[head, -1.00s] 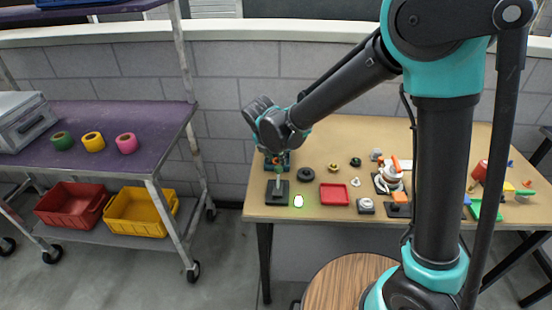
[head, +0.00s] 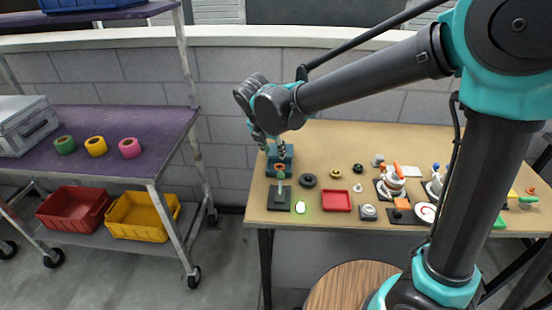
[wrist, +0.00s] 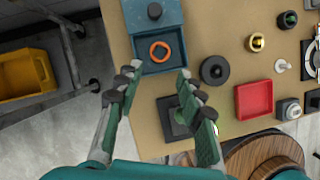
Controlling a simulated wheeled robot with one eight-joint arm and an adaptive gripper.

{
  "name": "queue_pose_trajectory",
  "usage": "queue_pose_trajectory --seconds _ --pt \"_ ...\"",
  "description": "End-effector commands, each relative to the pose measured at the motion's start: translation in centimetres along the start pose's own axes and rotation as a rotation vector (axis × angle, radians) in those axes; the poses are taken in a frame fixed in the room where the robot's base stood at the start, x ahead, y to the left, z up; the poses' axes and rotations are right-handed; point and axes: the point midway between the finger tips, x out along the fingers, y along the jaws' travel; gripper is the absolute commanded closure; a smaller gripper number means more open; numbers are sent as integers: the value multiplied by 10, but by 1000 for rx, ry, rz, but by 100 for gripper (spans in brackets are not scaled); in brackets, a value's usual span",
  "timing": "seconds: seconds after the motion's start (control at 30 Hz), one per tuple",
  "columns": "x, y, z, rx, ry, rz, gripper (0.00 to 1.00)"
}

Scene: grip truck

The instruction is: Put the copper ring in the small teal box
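The copper ring (wrist: 159,51) looks orange. It lies flat inside the small teal box (wrist: 173,22), on the dark floor of its open part. In the head view the ring (head: 279,167) shows low at the near side of the teal box (head: 289,152). My gripper (wrist: 159,78) is open, with nothing between its fingers. In the head view my gripper (head: 271,146) hangs above the box, apart from the ring.
A post on a black base (head: 279,202) stands just in front of the box. A black ring (head: 307,181) and a red tray (head: 336,201) lie to its right. Several small parts and devices fill the table farther right. A cart (head: 110,165) stands left, across a floor gap.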

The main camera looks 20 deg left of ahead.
Motion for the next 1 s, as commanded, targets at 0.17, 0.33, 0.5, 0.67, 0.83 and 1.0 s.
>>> queue_pose_trajectory --seconds 0.17,0.33,0.5,0.67,0.83,1.0 --pt "-22 0 0 -1 0 1 62" --pt "-29 0 0 -1 0 0 62" --pt "-29 0 0 0 0 0 62" --pt "-29 0 0 0 0 0 62" --pt "-29 0 0 0 0 0 62" --pt "-29 0 0 0 0 0 62"
